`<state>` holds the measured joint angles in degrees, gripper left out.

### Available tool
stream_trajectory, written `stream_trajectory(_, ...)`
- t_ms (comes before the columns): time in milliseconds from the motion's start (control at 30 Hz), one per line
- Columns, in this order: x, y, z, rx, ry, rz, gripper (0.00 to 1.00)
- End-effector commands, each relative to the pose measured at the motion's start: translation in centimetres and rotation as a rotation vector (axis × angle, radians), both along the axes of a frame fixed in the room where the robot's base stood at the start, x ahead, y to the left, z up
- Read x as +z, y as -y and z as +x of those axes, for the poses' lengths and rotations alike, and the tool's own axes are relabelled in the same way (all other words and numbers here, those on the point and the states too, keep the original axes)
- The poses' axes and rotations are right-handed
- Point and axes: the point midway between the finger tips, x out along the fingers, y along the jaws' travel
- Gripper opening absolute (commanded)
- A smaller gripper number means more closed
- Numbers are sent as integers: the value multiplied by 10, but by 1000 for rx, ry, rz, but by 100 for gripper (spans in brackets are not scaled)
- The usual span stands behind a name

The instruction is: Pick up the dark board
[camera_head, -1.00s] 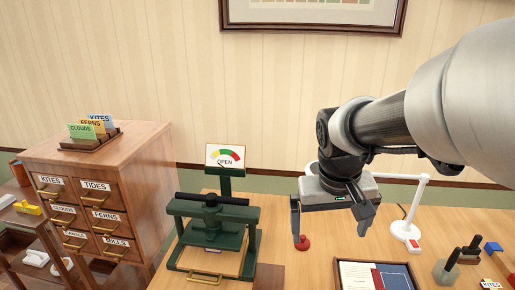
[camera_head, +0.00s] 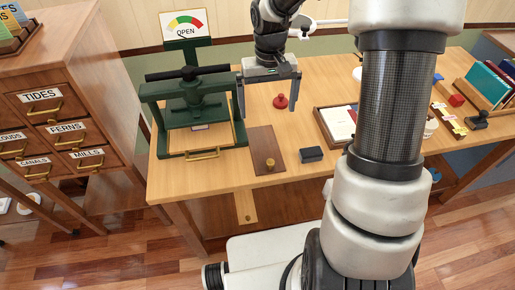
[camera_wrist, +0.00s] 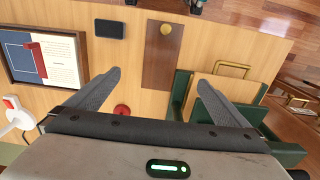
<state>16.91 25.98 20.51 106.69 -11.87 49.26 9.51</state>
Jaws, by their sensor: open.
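The dark board (camera_head: 263,143) is a flat brown rectangle with a round brass knob (camera_head: 270,163) near its front end. It lies on the wooden table just right of the green press (camera_head: 200,108). In the wrist view the dark board (camera_wrist: 160,68) shows between and beyond the fingers, with its knob (camera_wrist: 166,29) at the top. My gripper (camera_head: 268,108) is open and empty, above the table behind the board, and not touching it. It also shows in the wrist view (camera_wrist: 158,80), fingers spread wide.
The press has a gauge (camera_head: 184,24) reading OPEN. A red knobbed piece (camera_head: 281,101) stands behind the board. A dark block (camera_head: 311,154) lies to its right, near a framed tray (camera_head: 321,127). A drawer cabinet (camera_head: 45,100) stands left. Table between board and tray is mostly clear.

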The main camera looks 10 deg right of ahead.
Motion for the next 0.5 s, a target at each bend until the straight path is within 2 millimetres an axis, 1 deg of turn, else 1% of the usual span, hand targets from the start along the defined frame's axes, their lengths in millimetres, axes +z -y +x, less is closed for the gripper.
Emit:
stream_trajectory(167,-18,0,1,1,-6,3,100)
stream_trajectory(500,-92,0,0,1,-7,3,100)
